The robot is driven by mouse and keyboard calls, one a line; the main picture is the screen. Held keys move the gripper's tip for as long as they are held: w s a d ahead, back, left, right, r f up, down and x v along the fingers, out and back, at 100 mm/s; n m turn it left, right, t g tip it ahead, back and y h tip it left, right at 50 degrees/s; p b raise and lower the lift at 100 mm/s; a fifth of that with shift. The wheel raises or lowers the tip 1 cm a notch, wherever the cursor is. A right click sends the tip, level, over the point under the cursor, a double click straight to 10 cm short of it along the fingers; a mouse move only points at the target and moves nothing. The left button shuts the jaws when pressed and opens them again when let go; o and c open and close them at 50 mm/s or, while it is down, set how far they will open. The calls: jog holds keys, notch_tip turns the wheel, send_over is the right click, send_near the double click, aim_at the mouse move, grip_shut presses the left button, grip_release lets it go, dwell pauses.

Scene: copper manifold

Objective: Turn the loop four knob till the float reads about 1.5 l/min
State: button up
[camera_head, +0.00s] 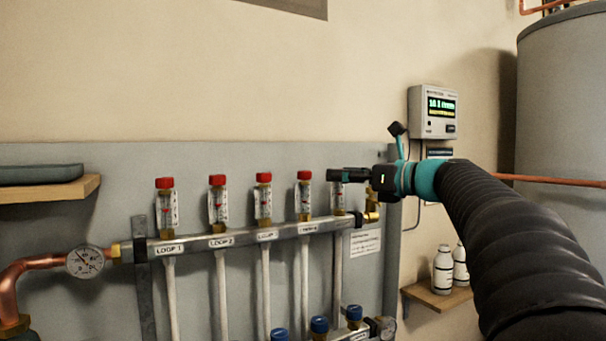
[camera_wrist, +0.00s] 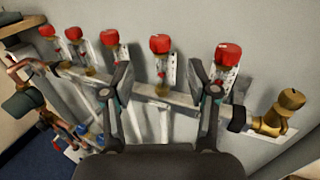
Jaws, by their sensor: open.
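The loop four knob is the fourth red cap from the left (camera_head: 304,175) on the manifold, on top of a clear flow meter tube (camera_head: 304,202). In the wrist view this red knob (camera_wrist: 160,43) appears between and beyond my two fingertips. My gripper (camera_head: 332,175) is open and empty. In the head view its fingers point left, at knob height, with their tips just right of the loop four knob; a gap shows between them. The arm and fingers cover the fifth knob there, but it shows in the wrist view (camera_wrist: 227,54). The float reading is too small to make out.
Other red knobs stand left of loop four, including loop one (camera_head: 165,182). The metal manifold bar (camera_head: 200,243) runs beneath. A brass fitting (camera_wrist: 275,115) sits at its right end. Blue caps (camera_head: 319,324) are below. A wall display (camera_head: 433,112) hangs behind my arm.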

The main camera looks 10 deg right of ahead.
aim_at(310, 172)
jog(key=x, duration=1)
jog(key=shift+w+a, duration=0.2)
jog(key=shift+a, duration=0.05)
grip_shut()
